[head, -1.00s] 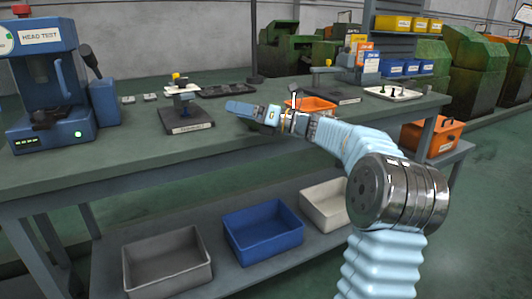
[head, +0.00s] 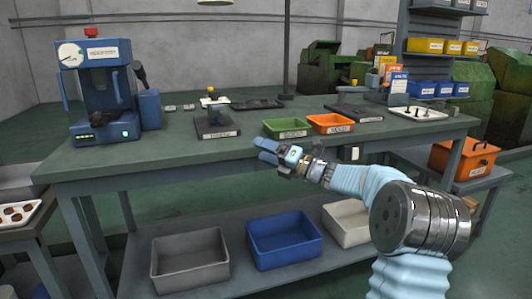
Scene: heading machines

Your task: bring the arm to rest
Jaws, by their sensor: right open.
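My right arm comes in from the lower right of the head view. My right gripper (head: 265,151) is in front of the workbench's (head: 180,160) front edge, below and left of the green tray. Its light-blue fingers point left and are open, with nothing seen between them. My left gripper is not in view.
On the bench stand a blue test machine (head: 103,90), a dark stand (head: 216,127), a green tray (head: 288,128), an orange tray (head: 330,123) and a white tray (head: 418,113). Grey (head: 189,262), blue (head: 285,241) and white (head: 348,223) bins sit on the lower shelf.

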